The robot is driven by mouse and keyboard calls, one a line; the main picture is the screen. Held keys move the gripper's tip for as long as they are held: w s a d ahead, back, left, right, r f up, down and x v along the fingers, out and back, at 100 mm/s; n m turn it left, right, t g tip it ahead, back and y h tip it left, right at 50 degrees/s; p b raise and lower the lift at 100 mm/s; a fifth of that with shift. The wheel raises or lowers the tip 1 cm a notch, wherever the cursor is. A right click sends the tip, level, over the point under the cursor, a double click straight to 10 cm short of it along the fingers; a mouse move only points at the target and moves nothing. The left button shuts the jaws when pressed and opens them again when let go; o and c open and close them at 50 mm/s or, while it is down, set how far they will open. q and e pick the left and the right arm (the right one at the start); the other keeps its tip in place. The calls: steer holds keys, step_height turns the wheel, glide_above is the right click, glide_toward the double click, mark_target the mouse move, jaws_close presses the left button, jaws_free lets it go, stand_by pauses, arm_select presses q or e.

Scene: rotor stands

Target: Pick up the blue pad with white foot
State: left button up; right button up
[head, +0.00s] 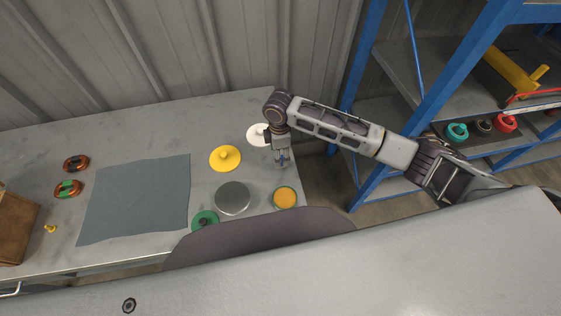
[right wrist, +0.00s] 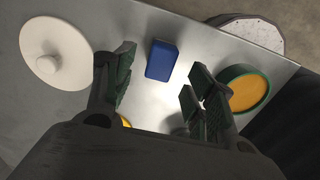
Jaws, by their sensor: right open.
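The blue pad (right wrist: 161,60) shows in the right wrist view as a small rounded block on the grey tabletop, seen from above. Its white foot does not show. My right gripper (right wrist: 159,77) is open and empty, with its fingers on either side of the view and the pad beyond, between them. In the head view, my right gripper (head: 282,158) points down over the table's right end, and a little blue shows at its fingers. I cannot tell the height left between fingers and pad. My left gripper is not in view.
Near the gripper are a white knobbed disc (head: 258,135), a yellow knobbed disc (head: 225,158), a grey disc (head: 232,197), a green-rimmed orange disc (head: 285,198) and a green disc (head: 205,220). A blue-grey mat (head: 140,195) lies left. A blue rack (head: 440,115) stands right.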

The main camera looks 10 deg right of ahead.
steer(key=shift+d+f, duration=0.15)
steer(key=shift+f, duration=2.4)
steer(key=shift+c, duration=0.3)
steer(key=c, duration=1)
steer(key=shift+r, duration=0.1)
steer(key=shift+c, duration=0.2)
steer(key=shift+r, duration=4.95)
